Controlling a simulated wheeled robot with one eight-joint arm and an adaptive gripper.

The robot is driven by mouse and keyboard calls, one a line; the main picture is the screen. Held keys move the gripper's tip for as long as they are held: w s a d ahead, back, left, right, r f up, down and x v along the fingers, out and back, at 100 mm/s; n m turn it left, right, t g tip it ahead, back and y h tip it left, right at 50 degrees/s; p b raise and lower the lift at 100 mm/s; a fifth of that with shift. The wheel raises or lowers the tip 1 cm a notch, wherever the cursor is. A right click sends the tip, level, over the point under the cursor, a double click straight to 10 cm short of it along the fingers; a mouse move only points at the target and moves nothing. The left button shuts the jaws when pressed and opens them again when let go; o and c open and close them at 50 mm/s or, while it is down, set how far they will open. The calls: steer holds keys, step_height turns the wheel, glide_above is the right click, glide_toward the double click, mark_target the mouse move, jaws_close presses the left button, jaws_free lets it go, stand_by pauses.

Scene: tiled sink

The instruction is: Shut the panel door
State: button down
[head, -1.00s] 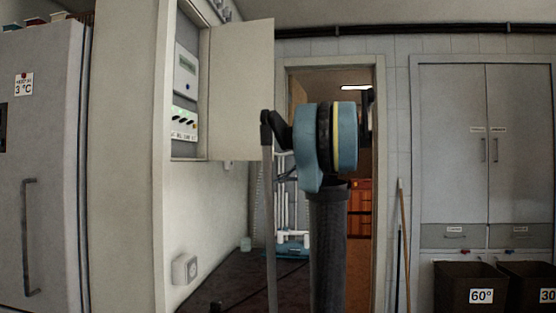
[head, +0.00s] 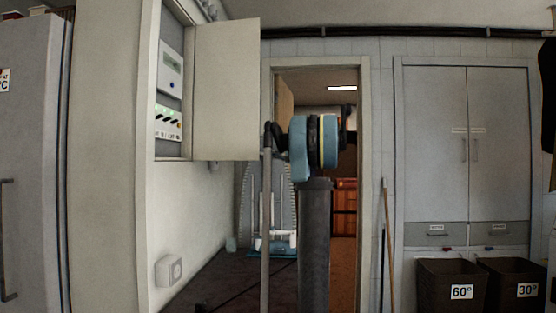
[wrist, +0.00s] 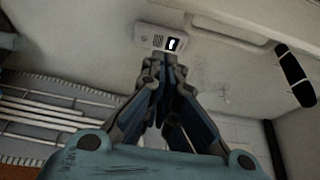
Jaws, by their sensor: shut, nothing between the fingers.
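The panel door (head: 227,90) is a plain pale grey leaf. It stands wide open, swung out to the right of the wall panel. Inside the open panel are a meter (head: 171,69) and a row of breaker switches (head: 167,122). My gripper (wrist: 163,62) shows in the wrist view with its fingers together and nothing between them. A small pale box with a dark window (wrist: 163,41) lies beyond the fingertips. I cannot make out the gripper in the head view, where my arm stands to the right of the door. I see no contact with the door.
A wall socket (head: 169,270) sits below the panel. A grey fridge (head: 30,160) stands at the left. Behind my arm are an ironing board (head: 250,200) and a doorway. A tall cabinet (head: 465,150) and dark laundry bins (head: 450,288) stand at the right.

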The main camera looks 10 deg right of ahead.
steer(key=shift+s+a, duration=0.3)
steer(key=shift+a, duration=0.35)
steer(key=shift+s+a, duration=0.3)
steer(key=shift+a, duration=0.3)
steer(key=shift+s+a, duration=0.3)
steer(key=shift+a, duration=0.35)
steer(key=shift+d, duration=0.1)
